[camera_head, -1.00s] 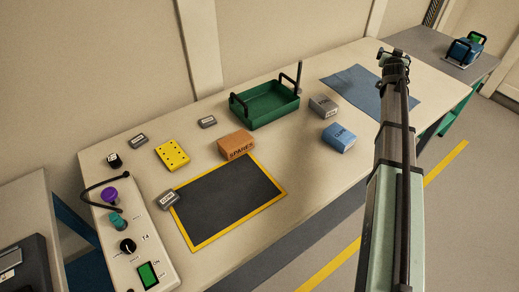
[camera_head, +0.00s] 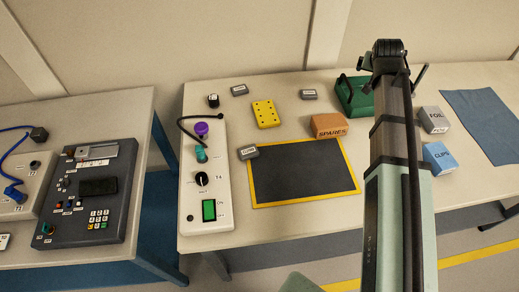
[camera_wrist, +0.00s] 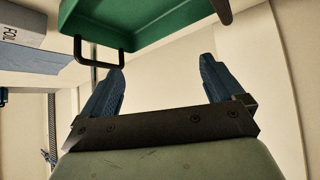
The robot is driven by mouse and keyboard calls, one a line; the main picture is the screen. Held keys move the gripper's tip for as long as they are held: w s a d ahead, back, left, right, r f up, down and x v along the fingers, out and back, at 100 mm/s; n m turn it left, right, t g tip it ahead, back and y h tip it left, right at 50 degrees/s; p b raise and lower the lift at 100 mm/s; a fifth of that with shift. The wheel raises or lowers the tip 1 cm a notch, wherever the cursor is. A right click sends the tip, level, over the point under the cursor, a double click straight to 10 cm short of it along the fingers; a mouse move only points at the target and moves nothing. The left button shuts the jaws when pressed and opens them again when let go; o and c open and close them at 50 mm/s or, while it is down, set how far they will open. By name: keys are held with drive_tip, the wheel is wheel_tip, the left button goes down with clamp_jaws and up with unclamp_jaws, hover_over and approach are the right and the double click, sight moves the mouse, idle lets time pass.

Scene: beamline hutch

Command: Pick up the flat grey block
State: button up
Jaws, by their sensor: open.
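Several small grey blocks with labels lie on the bench: one at the back left (camera_head: 239,90), one at the back middle (camera_head: 308,94) and one at the dark mat's left corner (camera_head: 248,152). I cannot tell from the pictures which one the task calls flat. A larger grey box marked FOIL (camera_head: 433,119) stands right of my arm; part of it also shows in the wrist view (camera_wrist: 22,24). My gripper (camera_wrist: 162,66) is open and empty, close to the green tray (camera_wrist: 150,22). In the head view my arm hides part of the tray.
The yellow-edged dark mat (camera_head: 300,172) is bare in its middle. An orange SPARES box (camera_head: 329,125), a yellow dotted block (camera_head: 266,114), a blue CLIPS box (camera_head: 440,158) and a blue cloth (camera_head: 486,120) lie around. A white control box (camera_head: 206,195) with a looping cable stands left.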

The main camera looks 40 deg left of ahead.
drive_tip(key=s+a+n+g, duration=0.2)
drive_tip(key=s+a, duration=0.4)
drive_tip(key=s, duration=0.4)
drive_tip(key=s+a+n+g, duration=0.2)
drive_tip(key=s+a, duration=0.5)
drive_tip(key=s, duration=0.2)
drive_tip(key=n+g, duration=0.4)
approach(249, 151)
drive_tip(key=f, duration=0.2)
drive_tip(key=shift+s+a+f+h, duration=0.2)
drive_tip(key=shift+s+f+h, duration=0.1)
drive_tip(key=shift+h, duration=0.1)
drive_tip(key=shift+w+a+f, duration=0.15)
drive_tip(key=shift+a+f, duration=0.05)
drive_tip(key=shift+f, duration=0.7)
drive_tip(key=shift+w+a+f, duration=0.15)
drive_tip(key=shift+a+f, duration=0.05)
drive_tip(key=shift+f, duration=0.7)
drive_tip(key=shift+w+a+f, duration=0.15)
drive_tip(key=shift+a+f, duration=0.05)
drive_tip(key=shift+f, duration=0.7)
drive_tip(key=shift+c, duration=0.3)
drive_tip(key=c, duration=1.1)
drive_tip(key=shift+r, duration=0.1)
drive_tip(key=shift+c, duration=0.2)
